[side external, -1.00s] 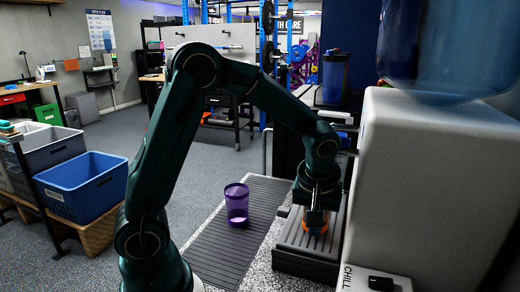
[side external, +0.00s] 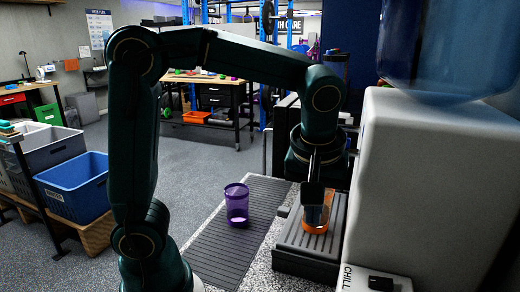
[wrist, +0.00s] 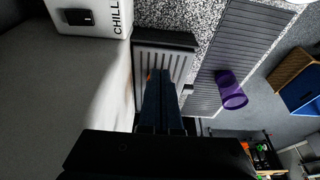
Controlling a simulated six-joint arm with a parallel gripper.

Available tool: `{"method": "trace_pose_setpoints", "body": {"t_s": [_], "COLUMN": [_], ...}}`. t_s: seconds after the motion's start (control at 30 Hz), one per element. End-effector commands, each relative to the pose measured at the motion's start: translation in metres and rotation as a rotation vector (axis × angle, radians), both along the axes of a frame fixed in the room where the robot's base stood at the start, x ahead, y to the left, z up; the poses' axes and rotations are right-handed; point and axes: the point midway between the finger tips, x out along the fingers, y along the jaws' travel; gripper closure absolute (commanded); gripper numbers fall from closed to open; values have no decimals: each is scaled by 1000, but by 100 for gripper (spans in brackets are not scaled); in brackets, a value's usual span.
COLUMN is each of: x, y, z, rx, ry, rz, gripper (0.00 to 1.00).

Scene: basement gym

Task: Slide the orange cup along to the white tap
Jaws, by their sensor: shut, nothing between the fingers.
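The orange cup (side external: 326,212) is see-through and stands upright on the grey slatted drip tray (side external: 300,255) beside the white dispenser. My gripper (side external: 313,203) is shut and empty, in front of the cup in the side view and hiding part of it. Whether they touch, I cannot tell. In the wrist view my shut fingers (wrist: 161,76) point over the tray, with only a sliver of orange (wrist: 149,77) showing beside their tips. I cannot make out a white tap in either view.
The white dispenser (side external: 430,190), with a blue bottle (side external: 440,50) on top and a black button (side external: 380,283) marked CHILL, walls the tray's right side. A purple cup (side external: 237,205) stands left on a ribbed dark mat (side external: 225,250). The tray's near end is clear.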

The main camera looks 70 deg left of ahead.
Motion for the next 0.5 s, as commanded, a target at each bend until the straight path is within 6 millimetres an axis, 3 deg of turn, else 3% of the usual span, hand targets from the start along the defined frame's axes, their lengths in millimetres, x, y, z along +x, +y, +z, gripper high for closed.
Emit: {"method": "trace_pose_setpoints", "body": {"t_s": [0.13,0.43,0.47,0.5], "x": [-2,-3,-3,-3], "y": [-3,-3,-3,-3], "z": [11,13,13,13], "rx": [0,-1,-1,-1], "ry": [-2,1,1,1], "rz": [-2,-1,-1,-1], "gripper": [100,100,92,77]}}
